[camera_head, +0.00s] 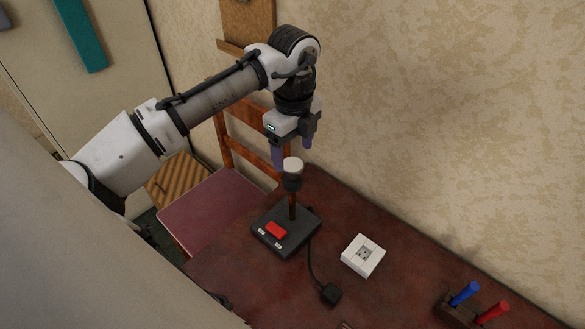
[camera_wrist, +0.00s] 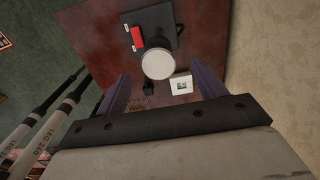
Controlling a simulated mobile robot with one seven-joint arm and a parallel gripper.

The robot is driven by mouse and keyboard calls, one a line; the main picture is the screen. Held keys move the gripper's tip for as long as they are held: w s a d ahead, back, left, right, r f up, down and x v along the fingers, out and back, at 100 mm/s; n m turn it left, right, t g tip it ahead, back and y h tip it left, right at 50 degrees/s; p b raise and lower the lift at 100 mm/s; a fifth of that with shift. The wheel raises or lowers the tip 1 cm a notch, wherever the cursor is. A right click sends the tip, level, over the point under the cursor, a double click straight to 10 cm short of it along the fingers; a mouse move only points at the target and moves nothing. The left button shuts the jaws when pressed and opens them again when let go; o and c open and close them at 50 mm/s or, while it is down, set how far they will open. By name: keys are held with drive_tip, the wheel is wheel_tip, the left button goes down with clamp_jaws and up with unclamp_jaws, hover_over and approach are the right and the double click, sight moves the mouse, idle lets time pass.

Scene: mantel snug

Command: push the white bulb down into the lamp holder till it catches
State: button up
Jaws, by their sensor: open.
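The white bulb (camera_head: 292,165) sits upright on top of the dark lamp holder (camera_head: 292,182), which stands on a brown stem above a dark square base (camera_head: 285,243). I cannot tell how deep the bulb sits. In the wrist view the bulb lies just beyond the open fingers (camera_wrist: 161,90).
The base carries a red switch (camera_head: 276,230), and a cable runs to a black plug (camera_head: 330,293). A white socket box (camera_head: 363,255) stands to the right. A block with blue and red handled tools (camera_head: 463,306) is at the lower right. A chair (camera_head: 215,208) stands behind.

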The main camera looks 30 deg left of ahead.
sight(292, 164)
drive_tip(key=shift+s+f+p, duration=0.15)
drive_tip(key=shift+f+p, duration=0.8)
drive_tip(key=shift+f, duration=1.65)
drive_tip(key=c, duration=1.1)
drive_tip(key=shift+r, duration=0.15)
wheel_tip(292, 164, up, 20)
drive_tip(key=b, duration=0.2)
drive_tip(key=shift+b, duration=0.3)
